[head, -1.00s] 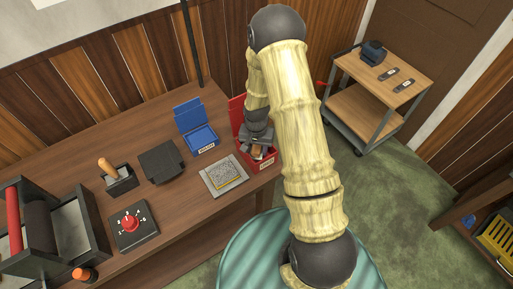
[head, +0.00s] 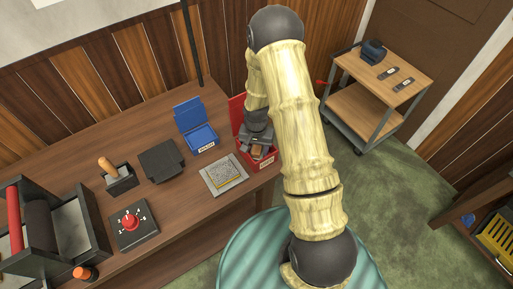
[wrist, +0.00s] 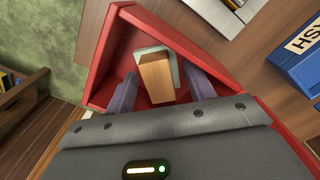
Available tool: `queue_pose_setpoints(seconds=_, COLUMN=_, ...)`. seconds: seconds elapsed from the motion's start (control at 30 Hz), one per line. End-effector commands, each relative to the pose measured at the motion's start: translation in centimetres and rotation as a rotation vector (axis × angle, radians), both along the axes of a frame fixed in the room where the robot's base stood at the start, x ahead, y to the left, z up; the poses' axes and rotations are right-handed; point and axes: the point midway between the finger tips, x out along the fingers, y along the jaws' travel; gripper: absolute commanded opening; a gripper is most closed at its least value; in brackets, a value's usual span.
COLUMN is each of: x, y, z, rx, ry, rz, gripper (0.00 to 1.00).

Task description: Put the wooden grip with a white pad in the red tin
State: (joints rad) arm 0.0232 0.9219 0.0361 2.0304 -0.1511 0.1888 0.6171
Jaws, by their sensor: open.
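The red tin (head: 268,163) stands open at the right end of the workbench, its lid raised at the back. The wooden grip with a white pad (wrist: 156,80) is inside the tin in the wrist view, wood facing me and the pale pad showing along its far and right edges. My gripper (wrist: 162,92) is open, its two fingers inside the tin on either side of the grip, with gaps visible. In the head view my gripper (head: 259,141) is over the tin and partly hides the grip (head: 257,150).
A blue tin (head: 201,138) with an open lid stands left of the red one. A grey plate with a textured pad (head: 224,175) lies in front. A black block, a wooden-handled tool in a holder and a red-knobbed switch box are farther left. A cart stands at the right.

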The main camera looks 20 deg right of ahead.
Motion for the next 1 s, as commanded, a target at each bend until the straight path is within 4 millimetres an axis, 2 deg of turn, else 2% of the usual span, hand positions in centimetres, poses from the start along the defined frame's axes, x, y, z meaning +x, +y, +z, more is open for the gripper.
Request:
queue_pose_setpoints(seconds=0.17, x=0.1, y=-0.1, z=1.8, rx=0.000, ry=-0.004, rz=-0.004, gripper=0.54)
queue_pose_setpoints(seconds=0.7, x=0.1, y=-0.1, z=9.9, rx=0.001, ry=-0.005, rz=-0.002, gripper=0.54)
queue_pose_setpoints(seconds=0.83, x=0.0, y=-0.1, z=11.2, rx=0.000, ry=-0.002, rz=-0.002, gripper=0.54)
queue_pose_setpoints(seconds=1.0, x=0.0, y=-0.1, z=11.7, rx=0.000, ry=-0.001, rz=-0.002, gripper=0.54)
